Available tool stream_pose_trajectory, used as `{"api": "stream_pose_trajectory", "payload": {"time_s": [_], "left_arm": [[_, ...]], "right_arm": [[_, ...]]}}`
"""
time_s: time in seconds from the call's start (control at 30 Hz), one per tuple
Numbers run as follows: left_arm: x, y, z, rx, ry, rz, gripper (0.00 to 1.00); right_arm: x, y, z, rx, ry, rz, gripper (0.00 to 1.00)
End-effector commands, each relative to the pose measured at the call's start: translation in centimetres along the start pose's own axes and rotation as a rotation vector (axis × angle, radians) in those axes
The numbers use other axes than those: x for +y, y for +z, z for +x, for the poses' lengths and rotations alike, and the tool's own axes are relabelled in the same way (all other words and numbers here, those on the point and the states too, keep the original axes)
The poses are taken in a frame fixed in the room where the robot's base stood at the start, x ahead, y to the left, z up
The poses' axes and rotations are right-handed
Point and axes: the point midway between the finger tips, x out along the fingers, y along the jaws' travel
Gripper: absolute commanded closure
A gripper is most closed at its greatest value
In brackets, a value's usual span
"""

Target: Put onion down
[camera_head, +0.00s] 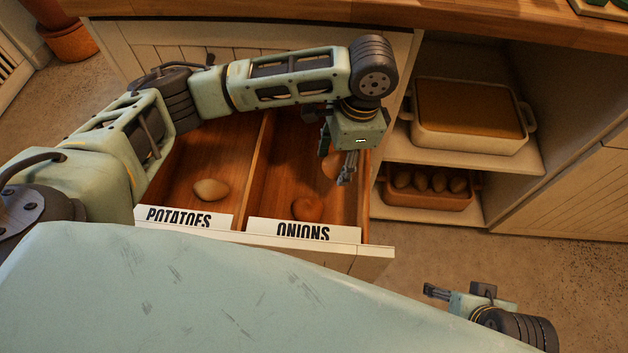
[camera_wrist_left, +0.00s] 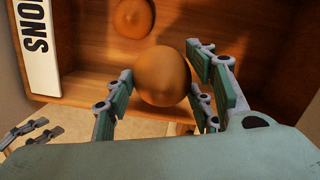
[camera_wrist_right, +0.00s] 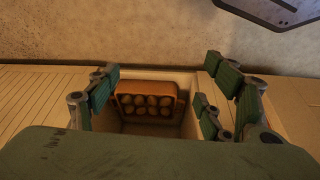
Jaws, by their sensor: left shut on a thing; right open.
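My left gripper (camera_head: 340,170) is shut on a round orange-brown onion (camera_wrist_left: 162,77), with its fingers on both sides of it. In the head view the held onion (camera_head: 331,166) is partly hidden by the gripper, over the right compartment of the open wooden drawer (camera_head: 284,145). That compartment carries the ONIONS label (camera_head: 303,231). Another onion (camera_head: 307,208) lies inside, near the label, and also shows in the left wrist view (camera_wrist_left: 134,17). How high the held onion is above the drawer floor is hard to tell. My right gripper (camera_head: 436,291) is open and empty.
A potato (camera_head: 211,191) lies in the left compartment, labelled POTATOES (camera_head: 184,217), beyond a wooden divider. On open shelves to the right are a large baking dish (camera_head: 470,118) and a brown crate of several round items (camera_head: 428,190). A wooden countertop (camera_head: 480,22) runs above.

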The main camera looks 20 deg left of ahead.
Motion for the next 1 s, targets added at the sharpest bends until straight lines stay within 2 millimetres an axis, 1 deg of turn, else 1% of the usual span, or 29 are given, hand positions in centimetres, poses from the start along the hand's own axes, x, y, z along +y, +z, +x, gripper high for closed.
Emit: {"api": "stream_pose_trajectory", "payload": {"time_s": [0.07, 0.17, 0.37, 0.43, 0.57, 0.67, 0.8, 0.9, 1.0], "left_arm": [[0.0, -0.2, 0.5, -0.001, -0.002, 0.011, 0.8], [0.0, -0.4, 1.7, -0.002, -0.002, 0.014, 0.8], [-0.1, -0.8, 5.5, -0.003, -0.002, 0.012, 0.8], [-0.1, -0.9, 5.8, 0.0, -0.003, 0.012, 0.8], [-0.1, -0.9, 6.7, -0.001, -0.002, 0.011, 0.8], [-0.1, -1.1, 8.1, -0.002, -0.001, 0.012, 0.8], [-0.1, -1.2, 9.2, -0.001, -0.002, 0.012, 0.8], [-0.1, -1.4, 9.8, 0.0, -0.003, 0.012, 0.8], [-0.1, -1.4, 10.0, 0.0, -0.003, 0.012, 0.8]], "right_arm": [[0.0, 0.1, -0.1, 0.002, 0.001, 0.0, 0.27], [0.0, 0.3, 0.2, 0.002, 0.001, 0.0, 0.27], [0.0, 0.7, 1.5, 0.002, 0.001, 0.0, 0.27], [-0.1, -0.4, 1.5, 0.044, -0.001, -0.001, 0.27], [-0.3, -1.9, 1.7, 0.106, -0.004, -0.003, 0.27], [-0.5, -3.9, 2.0, 0.19, -0.008, -0.006, 0.27], [-0.9, -6.8, 1.7, 0.312, -0.015, -0.01, 0.27], [-1.1, -8.2, 1.4, 0.369, -0.018, -0.011, 0.27], [-1.1, -8.8, 1.2, 0.395, -0.019, -0.012, 0.27]]}}
